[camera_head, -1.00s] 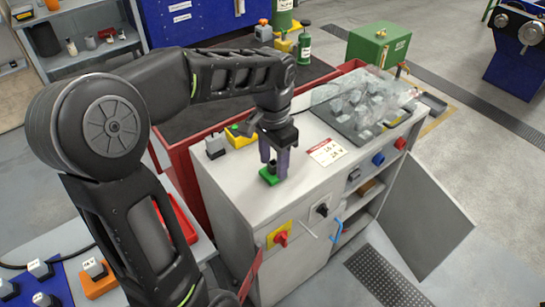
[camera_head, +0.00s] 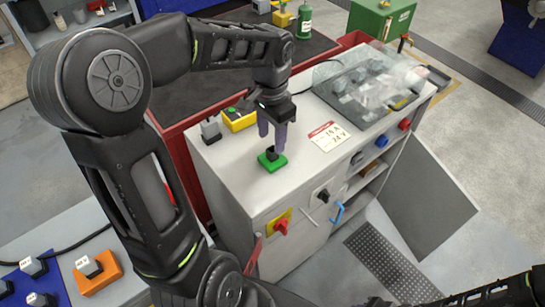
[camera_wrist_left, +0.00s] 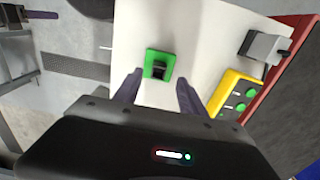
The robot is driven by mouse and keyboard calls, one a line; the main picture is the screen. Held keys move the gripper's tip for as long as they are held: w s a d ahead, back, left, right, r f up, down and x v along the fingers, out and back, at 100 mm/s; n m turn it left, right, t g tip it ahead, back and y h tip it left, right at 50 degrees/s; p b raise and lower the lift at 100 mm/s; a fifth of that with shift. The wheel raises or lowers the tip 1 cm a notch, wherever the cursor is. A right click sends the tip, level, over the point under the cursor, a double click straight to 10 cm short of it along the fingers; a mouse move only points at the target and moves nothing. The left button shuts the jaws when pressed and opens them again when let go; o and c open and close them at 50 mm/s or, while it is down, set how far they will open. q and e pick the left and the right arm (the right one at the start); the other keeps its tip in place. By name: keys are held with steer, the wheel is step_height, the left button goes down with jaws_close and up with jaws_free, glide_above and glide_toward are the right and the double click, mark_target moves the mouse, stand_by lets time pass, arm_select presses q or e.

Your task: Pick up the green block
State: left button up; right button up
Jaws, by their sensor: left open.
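The green block (camera_head: 277,163) lies on the light top of the cabinet (camera_head: 232,178), with a dark raised part on it. In the left wrist view the green block (camera_wrist_left: 150,72) sits just beyond my fingertips, roughly between their lines. My left gripper (camera_head: 272,143) is open above the block, fingers pointing down, nothing between them. It also shows in the left wrist view (camera_wrist_left: 159,79), its two purple fingers spread. In the head view a dark arm of mine shows at the lower right. A purple finger at the upper left of the wrist view seems to be my right gripper (camera_wrist_left: 35,14); its jaws are unclear.
A yellow box with green buttons (camera_head: 238,121) and a grey switch block (camera_head: 211,130) stand behind to the left. A label plate (camera_head: 328,137) and a clear-covered panel (camera_head: 362,95) lie to the right. A red switch (camera_head: 281,226) is on the front.

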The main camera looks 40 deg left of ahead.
mark_target(273, 150)
arm_select(q)
steer(key=shift+d+f+p, duration=0.15)
steer(key=shift+f+p, duration=0.45)
steer(key=shift+f, duration=2.05)
jaws_close()
